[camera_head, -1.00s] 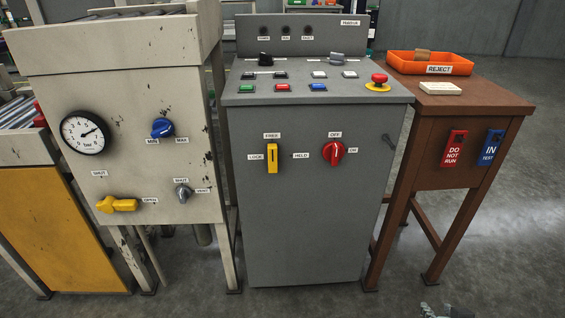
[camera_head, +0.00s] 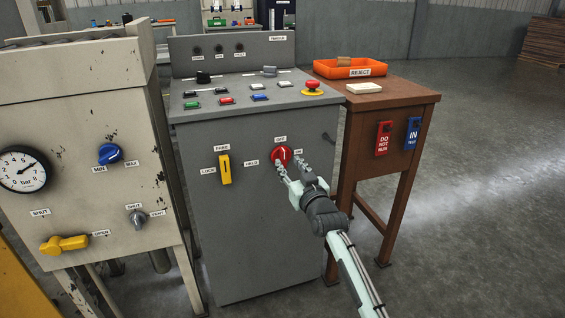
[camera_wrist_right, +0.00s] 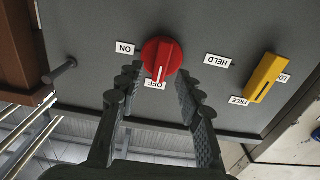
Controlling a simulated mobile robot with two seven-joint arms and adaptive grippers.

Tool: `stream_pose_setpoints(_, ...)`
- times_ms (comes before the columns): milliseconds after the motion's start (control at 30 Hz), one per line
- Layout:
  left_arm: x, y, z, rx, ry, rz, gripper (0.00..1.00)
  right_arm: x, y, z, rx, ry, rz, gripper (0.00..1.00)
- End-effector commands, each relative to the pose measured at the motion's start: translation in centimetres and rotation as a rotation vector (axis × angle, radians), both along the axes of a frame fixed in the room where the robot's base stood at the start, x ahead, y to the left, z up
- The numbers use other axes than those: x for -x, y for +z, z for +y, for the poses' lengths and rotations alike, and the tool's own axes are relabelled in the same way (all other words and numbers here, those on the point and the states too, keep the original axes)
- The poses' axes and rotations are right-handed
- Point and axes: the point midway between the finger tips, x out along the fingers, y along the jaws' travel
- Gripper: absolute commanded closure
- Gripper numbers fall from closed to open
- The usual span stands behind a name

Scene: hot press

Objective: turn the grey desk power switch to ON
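The red round power switch (camera_head: 282,156) is on the front of the grey desk (camera_head: 250,235), with OFF above it and ON to its right. It also shows in the right wrist view (camera_wrist_right: 161,55), which is upside down. There its white pointer line points at the OFF label (camera_wrist_right: 154,85). My right gripper (camera_head: 291,167) reaches up from the lower right, in front of the switch. In the right wrist view the gripper (camera_wrist_right: 158,78) is open, its fingertips spread near the two sides of the knob. I cannot tell whether they touch it. My left gripper is out of view.
A yellow lever (camera_head: 225,169) stands left of the switch, with labels FREE, LOCK and HELD. A dark peg (camera_wrist_right: 60,72) sticks out on the ON side. The desk top carries buttons and a red emergency stop (camera_head: 313,85). A brown table (camera_head: 400,92) stands close on the right.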

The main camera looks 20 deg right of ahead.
Motion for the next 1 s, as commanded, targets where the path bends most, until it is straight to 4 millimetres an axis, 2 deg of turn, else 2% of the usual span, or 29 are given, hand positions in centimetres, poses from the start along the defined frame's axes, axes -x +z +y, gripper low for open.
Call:
stream_pose_setpoints(100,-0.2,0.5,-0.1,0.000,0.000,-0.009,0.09,-1.7,0.0,0.1,0.000,0.001,0.000,0.64)
stream_pose_setpoints(200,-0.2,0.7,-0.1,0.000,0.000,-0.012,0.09,-2.5,0.0,0.1,0.000,0.001,0.000,0.64)
stream_pose_setpoints(533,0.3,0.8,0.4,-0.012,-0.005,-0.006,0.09,-3.0,0.0,0.1,0.000,0.001,0.001,0.64)
stream_pose_setpoints(833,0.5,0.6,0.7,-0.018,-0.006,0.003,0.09,-3.0,0.0,0.1,0.000,0.001,0.002,1.00)
stream_pose_setpoints(1000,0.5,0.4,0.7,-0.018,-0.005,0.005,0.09,-3.0,-0.1,0.1,0.000,0.001,0.002,1.00)
